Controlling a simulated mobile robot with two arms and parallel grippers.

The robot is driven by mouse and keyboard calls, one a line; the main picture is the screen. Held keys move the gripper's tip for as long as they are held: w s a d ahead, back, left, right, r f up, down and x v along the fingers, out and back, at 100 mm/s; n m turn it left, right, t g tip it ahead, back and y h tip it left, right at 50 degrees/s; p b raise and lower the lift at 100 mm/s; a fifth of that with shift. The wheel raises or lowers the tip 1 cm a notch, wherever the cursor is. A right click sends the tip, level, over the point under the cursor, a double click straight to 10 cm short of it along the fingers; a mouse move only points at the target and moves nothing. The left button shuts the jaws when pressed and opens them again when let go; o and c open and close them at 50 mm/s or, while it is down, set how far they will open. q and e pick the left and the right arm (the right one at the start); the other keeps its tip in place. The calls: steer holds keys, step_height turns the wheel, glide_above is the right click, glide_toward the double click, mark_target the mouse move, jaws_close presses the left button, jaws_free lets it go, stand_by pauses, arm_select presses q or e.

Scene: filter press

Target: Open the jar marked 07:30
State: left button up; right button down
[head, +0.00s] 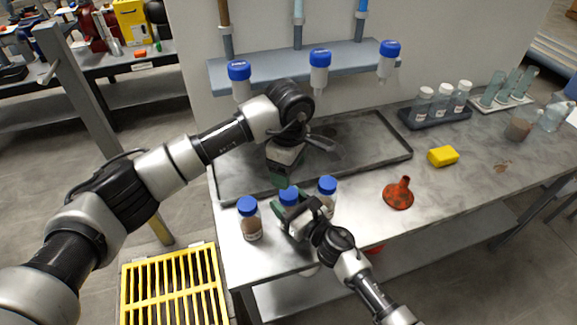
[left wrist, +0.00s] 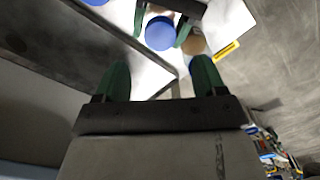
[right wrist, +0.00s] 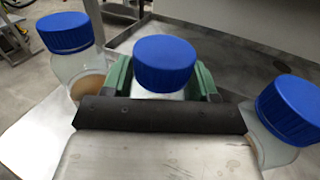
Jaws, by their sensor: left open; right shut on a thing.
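Three jars with blue lids stand in a row at the bench's front left: a left jar (head: 251,228), a middle jar (head: 289,195) and a right jar (head: 328,190). No 07:30 mark is readable on them. My right gripper (head: 291,209) is shut around the body of the middle jar, below its lid (right wrist: 165,64). The jar looks upright, with its lid on. My left gripper (head: 279,178) is open and empty, just behind and above that lid. In the left wrist view the lid (left wrist: 160,33) lies beyond the open fingertips (left wrist: 160,75).
A red funnel (head: 398,195) and yellow sponge (head: 443,156) lie to the right. A rack of small jars (head: 436,118) stands farther back. A yellow grate (head: 175,285) is below left.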

mark_target(288, 192)
arm_select(q)
steer(key=m, duration=0.9)
steer(key=shift+f, duration=4)
steer(key=shift+c, duration=0.2)
steer(key=c, duration=0.9)
steer(key=n, duration=1)
